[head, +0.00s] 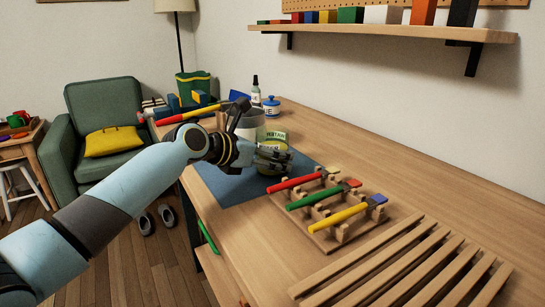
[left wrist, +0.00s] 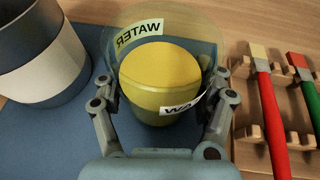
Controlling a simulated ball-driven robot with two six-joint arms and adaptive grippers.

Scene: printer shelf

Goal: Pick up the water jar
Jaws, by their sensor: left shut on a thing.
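The water jar (head: 270,169) is a clear container with yellow inside and a pale WATER label. It is at the blue mat (head: 219,184) on the wooden bench. In the left wrist view the water jar (left wrist: 160,72) is upright between my two fingers. My left gripper (head: 281,157) is shut on it from the sides. In the head view the fingers and wrist hide part of the jar. I cannot tell whether its base touches the mat. My right gripper is not in view.
A grey and white pot (left wrist: 42,62) stands close left of the jar. A wooden rack (head: 322,218) with red, green and yellow handled tools is to the right. A slatted wooden rack (head: 405,275) is nearer. A shelf (head: 385,31) is on the wall.

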